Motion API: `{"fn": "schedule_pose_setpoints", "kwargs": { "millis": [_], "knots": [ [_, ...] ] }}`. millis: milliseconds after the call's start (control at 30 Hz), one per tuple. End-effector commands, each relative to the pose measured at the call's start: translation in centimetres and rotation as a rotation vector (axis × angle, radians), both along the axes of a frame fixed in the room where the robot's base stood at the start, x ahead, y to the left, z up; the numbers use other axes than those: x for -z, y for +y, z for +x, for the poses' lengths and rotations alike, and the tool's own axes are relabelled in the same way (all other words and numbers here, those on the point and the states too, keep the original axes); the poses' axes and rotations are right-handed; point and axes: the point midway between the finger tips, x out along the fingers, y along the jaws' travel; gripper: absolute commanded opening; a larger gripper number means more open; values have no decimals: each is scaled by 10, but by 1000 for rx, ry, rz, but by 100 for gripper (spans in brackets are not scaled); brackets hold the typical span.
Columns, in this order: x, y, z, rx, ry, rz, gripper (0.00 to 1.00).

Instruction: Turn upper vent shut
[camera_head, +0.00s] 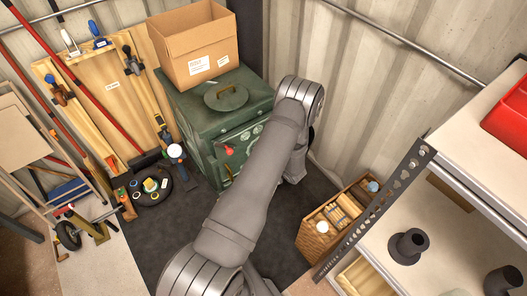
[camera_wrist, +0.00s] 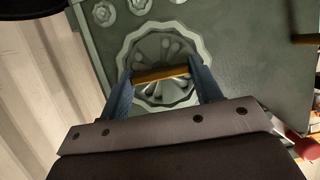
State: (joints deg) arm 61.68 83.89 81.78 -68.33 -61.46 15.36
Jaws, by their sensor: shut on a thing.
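In the wrist view, a round, scalloped, grey-green vent (camera_wrist: 165,48) sits on the green front of the stove, with petal-shaped slots fanning out inside its rim. A brass-coloured bar (camera_wrist: 160,74) crosses the vent, close to level in the picture. My gripper (camera_wrist: 160,71) is shut on this bar, one blue-grey finger at each end. The lower part of the vent is partly hidden by my gripper. In the head view, the green stove (camera_head: 198,110) stands in the corner. My arm hides the gripped vent and my gripper there.
A red knob (camera_head: 228,151) sticks out from the stove's front; it also shows in the wrist view (camera_wrist: 307,148). A cardboard box (camera_head: 195,50) sits on the stove top beside a round lid (camera_head: 226,96). A wooden crate (camera_head: 316,243) and shelving (camera_head: 380,205) stand right of my arm.

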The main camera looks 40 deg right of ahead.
Motion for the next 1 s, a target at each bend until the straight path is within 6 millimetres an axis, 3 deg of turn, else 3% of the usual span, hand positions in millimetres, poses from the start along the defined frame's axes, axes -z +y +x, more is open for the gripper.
{"fn": "schedule_pose_setpoints", "kwargs": {
  "millis": [67, 100, 200, 467, 633, 1000],
  "knots": [
    [0, 0, 0, 2, -1, 1, 35],
    [0, 0, 0, 2, -1, 1, 62],
    [0, 0, 0, 2, -1, 1, 80],
    [0, 0, 0, 1, 0, 1, 80],
    [-5, -1, -11, 4, 0, 1, 80],
    [-37, -2, -90, 6, 0, 0, 80]
  ]
}}
